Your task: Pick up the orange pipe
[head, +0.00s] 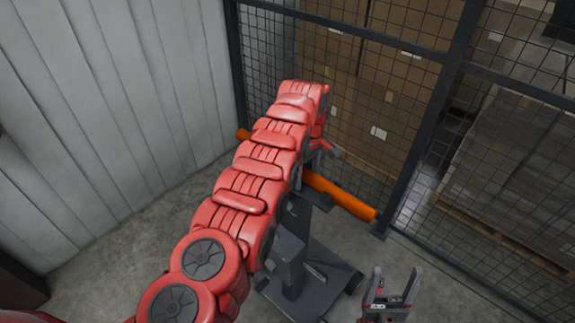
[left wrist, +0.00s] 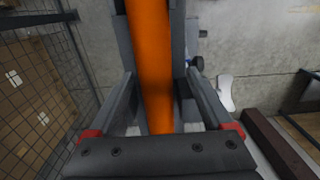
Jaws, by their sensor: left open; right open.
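The orange pipe (head: 340,194) lies across a dark grey stand (head: 293,245) in front of the mesh fence. My red left arm hides its middle in the head view, and its far end shows left of the arm. My left gripper (head: 318,157) is at the pipe, partly hidden by its own arm. In the left wrist view the pipe (left wrist: 150,60) runs lengthwise between the open fingers of my left gripper (left wrist: 163,95), with gaps showing beside it. My right gripper (head: 396,280) is open and empty at the lower right, apart from the pipe.
A black mesh fence (head: 400,140) stands just behind the pipe, with stacked cardboard boxes (head: 370,125) beyond it. A corrugated wall (head: 110,110) is on the left. Bare concrete floor (head: 130,245) lies around the stand.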

